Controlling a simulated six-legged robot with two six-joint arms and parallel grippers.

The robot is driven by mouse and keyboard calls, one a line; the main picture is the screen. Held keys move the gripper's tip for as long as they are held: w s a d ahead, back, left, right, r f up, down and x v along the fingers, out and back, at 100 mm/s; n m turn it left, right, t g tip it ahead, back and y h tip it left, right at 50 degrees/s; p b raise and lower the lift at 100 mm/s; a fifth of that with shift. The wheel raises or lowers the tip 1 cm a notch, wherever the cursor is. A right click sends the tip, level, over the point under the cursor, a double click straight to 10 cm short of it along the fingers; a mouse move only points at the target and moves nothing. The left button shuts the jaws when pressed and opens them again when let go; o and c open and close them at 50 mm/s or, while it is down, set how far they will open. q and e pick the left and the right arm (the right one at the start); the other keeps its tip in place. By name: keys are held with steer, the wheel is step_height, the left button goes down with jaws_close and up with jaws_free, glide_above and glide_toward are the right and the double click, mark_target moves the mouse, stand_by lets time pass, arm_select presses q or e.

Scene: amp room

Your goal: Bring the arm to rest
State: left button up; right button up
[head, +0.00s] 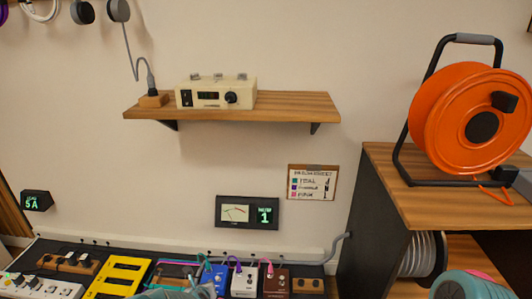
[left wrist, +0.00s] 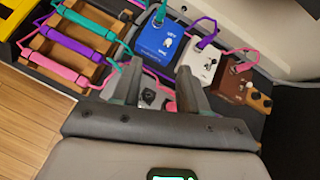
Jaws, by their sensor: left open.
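My left gripper (left wrist: 156,82) is open in the left wrist view, its two dark fingers apart. A small grey pedal with a dark knob (left wrist: 150,97) shows between and below the fingers; I cannot tell whether they touch it. No object is clearly gripped. The fingers point toward a row of pedals: a blue one (left wrist: 165,45), a white one (left wrist: 203,65) and a brown one (left wrist: 232,84). My right gripper is not in view.
A wooden rack (left wrist: 38,42) with teal, purple and pink cables lies left of the pedals. The wall shelf (head: 290,105) holds a cream unit (head: 215,93). An orange cable reel (head: 450,115) stands on the cabinet (head: 390,165) at right.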

arm_select(q)
steer(key=s+d+r+n+g+h, duration=0.1)
steer(key=s+d+n+g+h, duration=0.15)
steer(key=s+n, duration=1.05)
steer(key=s+d+n+g+h, duration=0.1)
steer(key=s+d+n+g, duration=0.3)
steer(key=s+n, duration=0.8)
steer(key=s+d+r+n+g+h, duration=0.1)
steer(key=s+d+n+g+h, duration=0.2)
steer(key=s+n, duration=1)
step_height(320, 180, up, 23)
steer(key=s+m+p, duration=0.2)
steer(key=m+p, duration=0.1)
steer(key=p, duration=2)
steer(key=shift+s+d+m+y, duration=0.25)
steer(key=shift+s+m+y, duration=0.05)
steer(key=shift+y, duration=0.05)
steer(key=shift+r, duration=0.1)
